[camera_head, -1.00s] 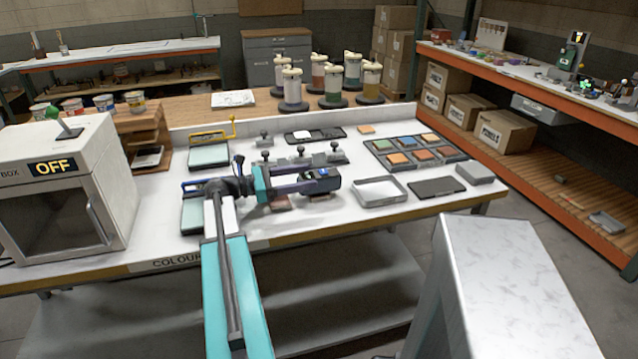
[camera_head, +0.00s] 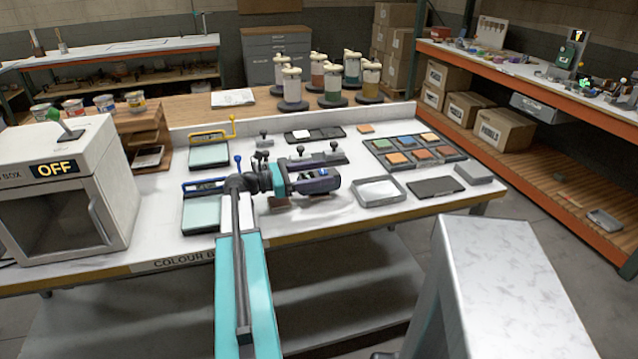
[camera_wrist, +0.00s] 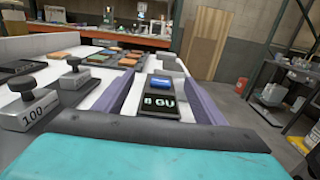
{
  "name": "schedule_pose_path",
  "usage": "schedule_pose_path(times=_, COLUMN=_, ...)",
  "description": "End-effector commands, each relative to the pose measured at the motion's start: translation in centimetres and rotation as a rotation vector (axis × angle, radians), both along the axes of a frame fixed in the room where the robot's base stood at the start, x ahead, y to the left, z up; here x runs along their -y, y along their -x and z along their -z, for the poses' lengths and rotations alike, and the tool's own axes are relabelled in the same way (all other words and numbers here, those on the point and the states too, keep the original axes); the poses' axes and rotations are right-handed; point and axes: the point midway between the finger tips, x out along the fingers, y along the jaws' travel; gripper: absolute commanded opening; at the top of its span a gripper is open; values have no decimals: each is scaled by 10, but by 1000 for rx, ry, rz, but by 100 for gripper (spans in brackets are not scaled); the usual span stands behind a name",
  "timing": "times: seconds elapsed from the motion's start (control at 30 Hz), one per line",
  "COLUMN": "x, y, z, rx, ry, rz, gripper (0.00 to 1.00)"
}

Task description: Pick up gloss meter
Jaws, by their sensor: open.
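The gloss meter (camera_head: 324,172) is a small dark block with a blue top part, on the white bench in front of the weighted applicators. My gripper (camera_head: 318,181) is low over the bench at the meter. In the wrist view my gripper (camera_wrist: 158,90) is open, with one purple finger on each side of the meter and gaps visible beside it. The near finger hides part of the meter in the head view.
Metal weights with black knobs (camera_head: 318,158) stand close behind the gripper. A grey tray (camera_head: 380,191) and dark plate (camera_head: 436,187) lie to the right. A colour-tile rack (camera_head: 416,149) is behind them. Glass plates (camera_head: 203,215) lie left of my wrist.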

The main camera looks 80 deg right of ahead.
Motion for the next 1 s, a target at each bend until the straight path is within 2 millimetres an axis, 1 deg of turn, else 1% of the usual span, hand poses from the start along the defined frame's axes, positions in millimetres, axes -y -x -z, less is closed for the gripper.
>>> schedule_pose_path(times=0.23, x=0, y=0, z=0, rx=0, ry=0, rz=-1, gripper=64)
schedule_pose_path(times=0.6, x=0, y=-1, z=-1, rx=-2, ry=1, rz=-1, gripper=2)
schedule_pose_path(times=0.87, x=0, y=-1, z=-2, rx=-2, ry=1, rz=-1, gripper=2)
schedule_pose_path(times=1.0, x=0, y=-1, z=-5, rx=-2, ry=1, rz=-1, gripper=2)
